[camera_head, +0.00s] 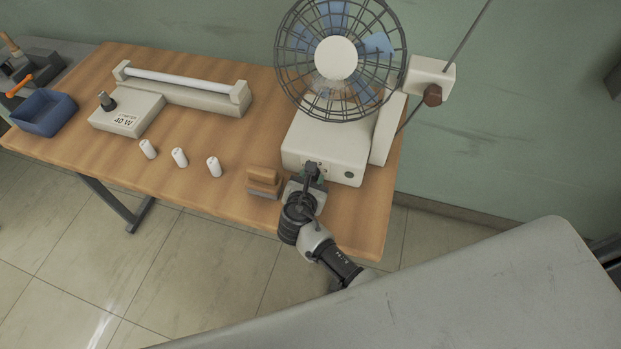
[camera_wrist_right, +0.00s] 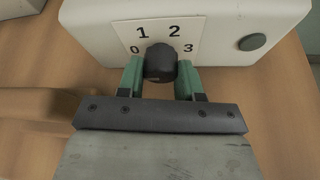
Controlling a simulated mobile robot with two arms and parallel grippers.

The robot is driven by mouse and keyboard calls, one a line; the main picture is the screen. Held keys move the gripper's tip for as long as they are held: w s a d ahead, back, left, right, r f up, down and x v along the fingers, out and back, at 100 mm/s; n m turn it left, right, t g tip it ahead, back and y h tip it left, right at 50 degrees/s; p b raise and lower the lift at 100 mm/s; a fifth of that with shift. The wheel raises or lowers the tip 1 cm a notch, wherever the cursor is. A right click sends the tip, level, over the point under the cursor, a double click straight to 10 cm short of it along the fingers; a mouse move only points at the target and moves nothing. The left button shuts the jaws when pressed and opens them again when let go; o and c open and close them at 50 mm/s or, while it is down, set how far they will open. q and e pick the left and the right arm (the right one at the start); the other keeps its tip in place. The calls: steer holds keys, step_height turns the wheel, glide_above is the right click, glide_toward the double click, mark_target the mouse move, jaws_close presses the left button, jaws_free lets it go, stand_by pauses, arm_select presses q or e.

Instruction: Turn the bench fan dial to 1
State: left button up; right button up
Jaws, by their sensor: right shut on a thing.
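The bench fan (camera_head: 325,140) stands at the right end of the wooden table, with a caged blue-bladed head above a cream base. In the right wrist view its front panel (camera_wrist_right: 200,30) carries the numbers 0, 1, 2 and 3 around a dark round dial (camera_wrist_right: 160,62). My right gripper (camera_wrist_right: 160,80) has its green fingers on both sides of the dial and is shut on it. It also shows in the head view (camera_head: 312,172) at the fan base's front. The dial's pointer is not clear, so I cannot tell its setting. My left gripper is not in view.
A wooden block (camera_head: 264,181) lies just left of my right gripper.

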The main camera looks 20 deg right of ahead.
stand_by(0.3)
steer(key=shift+f+m+t+y+b, duration=0.2)
steer(key=shift+m+t+y+b, duration=0.5)
steer(key=shift+m+b, duration=0.45)
steer(key=m+t+b, duration=0.1)
steer(key=m+b, duration=0.1)
steer(key=b, duration=0.1)
steer(key=m+t+y+b, duration=0.1)
steer(key=m+b, duration=0.1)
steer(key=b, duration=0.1)
steer(key=shift+f+m+y, duration=0.2)
steer(key=shift+m+y, duration=0.05)
steer(key=shift+y, duration=0.05)
steer(key=shift+r+m+t+b, duration=0.25)
steer(key=shift+m+t+b, duration=0.45)
steer(key=shift+b, duration=1)
steer(key=o, duration=0.9)
steer(key=shift+s+d+r, duration=0.1)
